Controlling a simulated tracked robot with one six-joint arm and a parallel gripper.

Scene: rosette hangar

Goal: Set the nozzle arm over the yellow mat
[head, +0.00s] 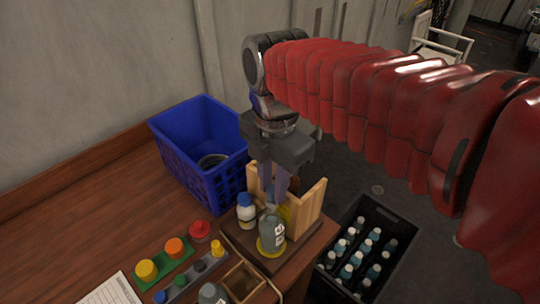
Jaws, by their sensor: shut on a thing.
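My gripper (277,193) points down over a small wooden stand and is shut on the nozzle arm, which is mostly hidden between and behind the fingers. The yellow mat (261,248) is a round disc on the dark base of the stand. A grey bottle (272,232) with a label stands upright on the mat, in front of and below my fingers. Which way the nozzle points, and whether it is over the mat, I cannot tell.
Upright wooden boards (311,206) flank the gripper. A white bottle with a blue cap (246,210) stands just left. A blue crate (172,150) is behind left; coloured knobs (174,248) lie front left. A black crate of bottles (397,224) is right, below the table edge.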

